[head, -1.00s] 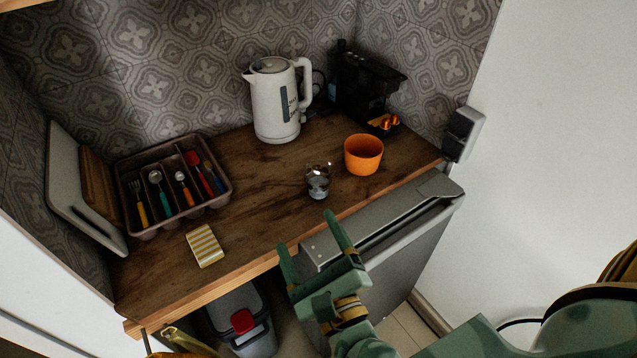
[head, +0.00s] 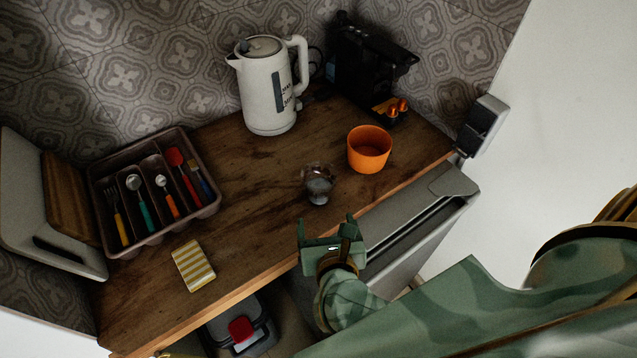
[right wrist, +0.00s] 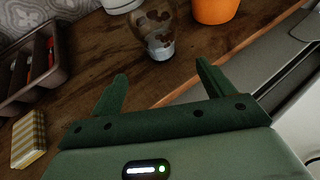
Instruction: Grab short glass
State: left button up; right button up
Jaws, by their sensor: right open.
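The short glass (head: 319,186) is small and clear and stands upright on the wooden counter, left of the orange bowl. It also shows in the right wrist view (right wrist: 157,38), beyond my fingers. My right gripper (head: 325,226) is green, open and empty at the counter's front edge. It is just in front of the glass and apart from it. In the right wrist view its spread fingers (right wrist: 160,88) point toward the glass. My left gripper is not in view.
An orange bowl (head: 369,150) stands right of the glass. A white kettle (head: 266,92) and black coffee machine (head: 362,70) are behind. A cutlery tray (head: 207,208) and striped sponge (head: 193,266) lie left. A grey appliance (head: 405,220) stands under the counter's front edge.

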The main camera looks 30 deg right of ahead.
aim_at(321, 200)
jog(key=b+x, duration=0.1)
jog(key=x, duration=1)
jog(key=shift+w+d+f, duration=0.1)
jog(key=shift+w+f, duration=0.15)
jog(key=shift+s, duration=0.1)
jog(key=shift+c, duration=0.2)
jog(key=c, duration=1)
jog(key=shift+r, duration=0.1)
jog(key=shift+c, duration=1)
jog(key=shift+r, duration=0.1)
